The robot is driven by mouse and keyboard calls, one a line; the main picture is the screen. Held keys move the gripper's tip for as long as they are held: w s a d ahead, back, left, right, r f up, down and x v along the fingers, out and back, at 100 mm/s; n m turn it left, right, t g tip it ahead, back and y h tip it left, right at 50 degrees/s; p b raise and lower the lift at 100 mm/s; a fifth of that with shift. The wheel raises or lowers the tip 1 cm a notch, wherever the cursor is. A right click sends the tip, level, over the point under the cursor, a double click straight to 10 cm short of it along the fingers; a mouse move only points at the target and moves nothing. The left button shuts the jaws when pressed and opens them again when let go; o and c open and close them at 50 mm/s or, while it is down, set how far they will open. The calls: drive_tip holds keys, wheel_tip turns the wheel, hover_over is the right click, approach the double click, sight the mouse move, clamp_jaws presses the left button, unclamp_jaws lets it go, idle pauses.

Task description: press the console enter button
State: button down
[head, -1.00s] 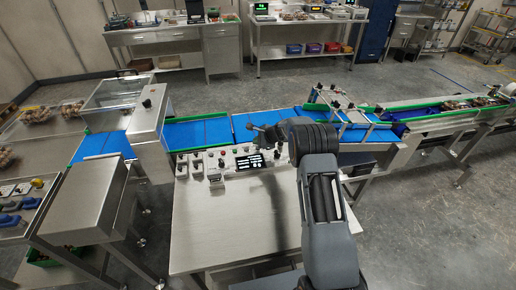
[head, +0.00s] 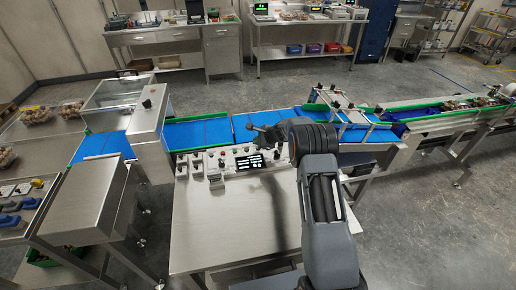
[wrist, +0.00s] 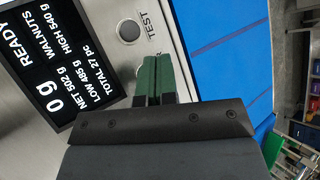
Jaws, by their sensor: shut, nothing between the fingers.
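The console (head: 228,165) stands along the back of the steel bench, with several knobs and buttons and a lit display (head: 250,162). In the wrist view its display (wrist: 50,65) reads READY, WALNUTS and 0 g. A round metal button (wrist: 129,31) labelled TEST lies just beyond my fingertips. My gripper (wrist: 152,66) is shut and empty, its green fingers close over the panel beside the display. Part of another round button edge seems to show beside the fingers, mostly hidden. I cannot read an enter label. In the head view my gripper (head: 258,130) is above the console's back edge.
The blue conveyor (head: 200,133) runs right behind the console. A steel housing (head: 147,115) stands to the left. The steel bench top (head: 235,225) in front is clear. Green rails (head: 440,102) edge the conveyor at right.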

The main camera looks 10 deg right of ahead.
drive_tip(key=shift+f, duration=0.2)
idle(0.5)
drive_tip(key=shift+f+b, duration=0.3)
drive_tip(key=shift+b, duration=0.35)
drive_tip(key=shift+f+b, duration=0.35)
drive_tip(key=shift+b, duration=0.1)
idle(0.4)
drive_tip(key=shift+r, duration=0.15)
idle(0.3)
drive_tip(key=shift+r+p, duration=0.4)
drive_tip(key=shift+r, duration=0.25)
drive_tip(key=shift+r, duration=0.15)
drive_tip(key=shift+r+p, duration=1.55)
drive_tip(key=shift+r, duration=0.85)
